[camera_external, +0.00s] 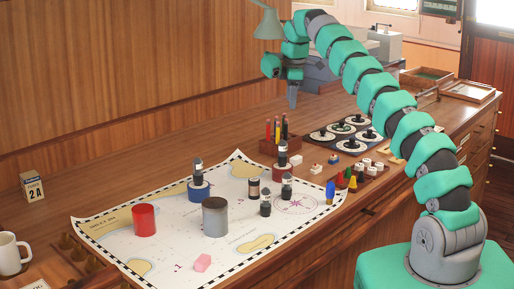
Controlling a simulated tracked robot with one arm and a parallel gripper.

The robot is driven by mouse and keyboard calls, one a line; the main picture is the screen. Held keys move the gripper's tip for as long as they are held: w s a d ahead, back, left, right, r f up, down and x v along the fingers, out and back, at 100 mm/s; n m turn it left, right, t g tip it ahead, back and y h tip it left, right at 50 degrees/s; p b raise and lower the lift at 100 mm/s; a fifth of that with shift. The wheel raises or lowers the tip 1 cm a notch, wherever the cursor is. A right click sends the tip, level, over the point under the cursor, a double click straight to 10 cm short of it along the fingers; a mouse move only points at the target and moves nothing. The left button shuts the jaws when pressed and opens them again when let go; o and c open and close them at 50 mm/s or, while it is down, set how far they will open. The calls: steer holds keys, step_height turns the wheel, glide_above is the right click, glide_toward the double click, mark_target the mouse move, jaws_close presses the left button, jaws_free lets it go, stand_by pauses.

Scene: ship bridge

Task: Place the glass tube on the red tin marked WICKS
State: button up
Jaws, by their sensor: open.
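A red tin (144,221) stands upright on the chart at the left; no lettering on it is readable from here. I cannot make out a clear glass tube; small dark and pale cylindrical pieces stand around the chart, one (197,170) on top of a blue tin (199,192). My gripper (292,103) hangs pointing down above the far part of the desk, behind the chart and well apart from the red tin. It is open and no held object shows.
A white mug (12,254) is at the left edge.

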steer(key=s+d+r+m+t, duration=0.1)
steer(key=d+r+m+t, duration=0.15)
steer(key=d+r, duration=0.45)
steer(key=s+d+r+m+t+y, duration=0.1)
steer(key=s+d+r+m+t, duration=0.2)
steer(key=r, duration=0.8)
steer(key=d+r+m+t, duration=0.1)
steer(key=d+r+m, duration=0.35)
steer(key=r, duration=0.45)
steer(key=s+d+r+m+t, duration=0.3)
steer(key=s+d+r, duration=0.3)
steer(key=s+r, duration=0.2)
steer(key=s+d+r+m+t+h, duration=0.1)
steer(key=s+d+r+m+t, duration=0.3)
steer(key=s+d+r, duration=0.3)
steer(key=s+r+m, duration=0.1)
steer(key=s+r, duration=0.1)
steer(key=s, duration=0.3)
steer(key=shift+r, duration=0.2)
steer(key=shift+t, duration=0.25)
